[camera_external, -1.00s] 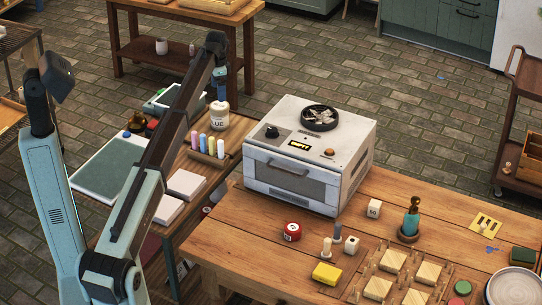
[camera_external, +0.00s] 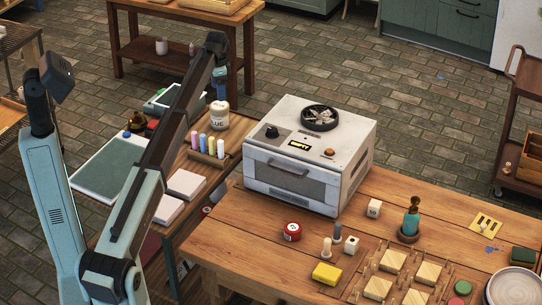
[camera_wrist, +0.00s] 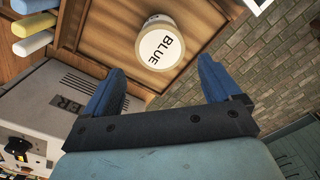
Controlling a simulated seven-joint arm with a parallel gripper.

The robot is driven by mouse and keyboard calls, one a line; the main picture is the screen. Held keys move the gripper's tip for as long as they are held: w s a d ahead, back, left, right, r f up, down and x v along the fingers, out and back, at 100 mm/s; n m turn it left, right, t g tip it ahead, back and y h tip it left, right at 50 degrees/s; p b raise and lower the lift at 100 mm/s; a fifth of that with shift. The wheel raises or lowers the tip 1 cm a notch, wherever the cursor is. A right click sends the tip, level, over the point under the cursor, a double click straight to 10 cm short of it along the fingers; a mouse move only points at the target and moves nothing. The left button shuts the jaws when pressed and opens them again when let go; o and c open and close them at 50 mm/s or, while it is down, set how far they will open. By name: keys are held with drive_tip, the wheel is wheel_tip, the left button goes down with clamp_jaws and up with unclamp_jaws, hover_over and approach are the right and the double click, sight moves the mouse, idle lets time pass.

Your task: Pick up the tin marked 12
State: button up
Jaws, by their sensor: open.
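A small red tin (camera_external: 292,231) with a white label on its lid stands on the wooden table in front of the white oven-like box. Its marking is too small to read here, so I cannot tell whether it says 12. A green tin (camera_external: 462,288) lies at the lower right, with no readable number. My gripper (camera_wrist: 158,78) is open and empty in the wrist view. In the external view the gripper (camera_external: 220,85) is high above the side bench, far from the red tin.
The white box (camera_external: 308,160) stands at the back of the table (camera_external: 235,240). The table left of the red tin is clear.

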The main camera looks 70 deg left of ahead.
drive_tip(key=w+d+r+m, duration=0.2)
drive_tip(key=w+d+m, duration=0.1)
drive_tip(key=d, duration=0.9)
drive_tip(key=w+d+r+m, duration=0.1)
drive_tip(key=w+d, duration=0.3)
drive_tip(key=d, duration=0.8)
drive_tip(key=w+d+r+m, duration=0.2)
drive_tip(key=w+d+m, duration=0.2)
drive_tip(key=d, duration=0.9)
drive_tip(key=shift+w+r+m, duration=0.3)
drive_tip(key=shift+w, duration=0.05)
drive_tip(key=s+d+m, duration=0.2)
drive_tip(key=d+m, duration=0.4)
drive_tip(key=d, duration=1.6)
hover_over(293, 227)
wheel_tip(293, 227, down, 10)
drive_tip(key=f, duration=0.9)
drive_tip(key=shift+w+f, duration=0.2)
drive_tip(key=shift+w, duration=0.05)
drive_tip(key=shift+s+f, duration=0.2)
drive_tip(key=shift+f, duration=2.4)
